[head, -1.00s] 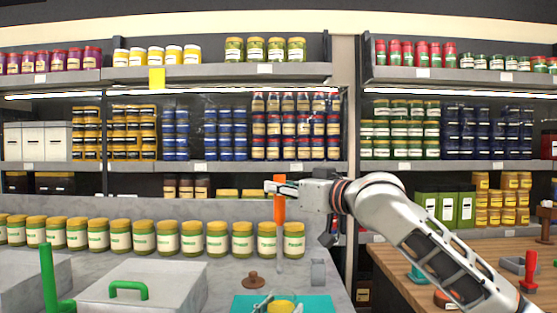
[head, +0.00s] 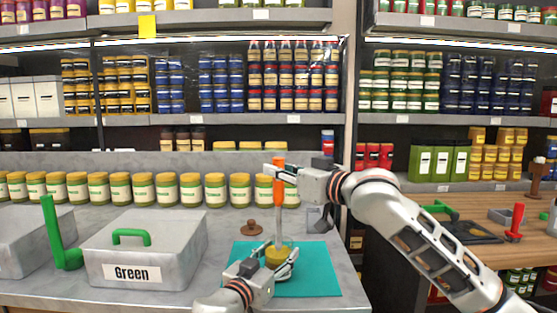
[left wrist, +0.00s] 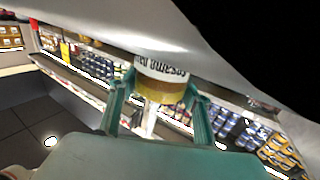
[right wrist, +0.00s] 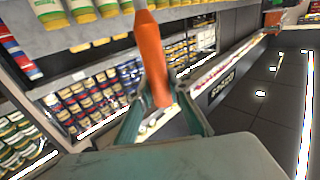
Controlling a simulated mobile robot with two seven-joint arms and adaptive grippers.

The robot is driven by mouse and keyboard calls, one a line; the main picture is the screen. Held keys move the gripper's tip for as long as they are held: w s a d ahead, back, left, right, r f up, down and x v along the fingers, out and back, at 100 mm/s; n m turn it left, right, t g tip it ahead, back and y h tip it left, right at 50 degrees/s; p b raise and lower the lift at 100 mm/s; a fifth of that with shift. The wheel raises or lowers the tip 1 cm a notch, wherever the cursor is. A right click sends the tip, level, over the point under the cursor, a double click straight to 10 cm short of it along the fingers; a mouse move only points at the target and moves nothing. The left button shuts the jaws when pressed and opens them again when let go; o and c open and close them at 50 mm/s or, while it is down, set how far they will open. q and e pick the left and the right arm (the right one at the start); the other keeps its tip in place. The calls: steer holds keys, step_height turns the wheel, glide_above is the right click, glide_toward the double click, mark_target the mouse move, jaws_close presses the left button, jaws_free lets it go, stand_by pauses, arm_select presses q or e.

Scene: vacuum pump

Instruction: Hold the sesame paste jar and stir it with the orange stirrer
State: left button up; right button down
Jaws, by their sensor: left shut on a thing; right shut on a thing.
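The sesame paste jar (head: 279,265), tan-yellow, stands above the teal mat at the counter's front. My left gripper (head: 277,255) is shut on it; in the left wrist view the jar (left wrist: 163,88) with its white label sits between the fingers. My right gripper (head: 277,172) is shut on the orange handle of the stirrer (head: 279,188), held upright above the jar. The stirrer's thin pale rod runs down to the jar's top; its tip is hidden there. The right wrist view shows the orange handle (right wrist: 151,55) between the fingers.
The teal mat (head: 325,285) lies under the jar. A brown wooden lid (head: 251,228) and a small grey container (head: 317,220) are near it. A grey box marked "Green" (head: 150,272) stands left. A row of jars (head: 143,190) lines the back.

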mark_target(279, 192)
steer(key=shift+f, duration=2.5)
steer(key=shift+a, duration=0.75)
steer(key=shift+d, duration=0.1)
steer(key=shift+v, duration=1.05)
steer(key=shift+w, duration=0.1)
steer(key=shift+w+d, duration=0.7)
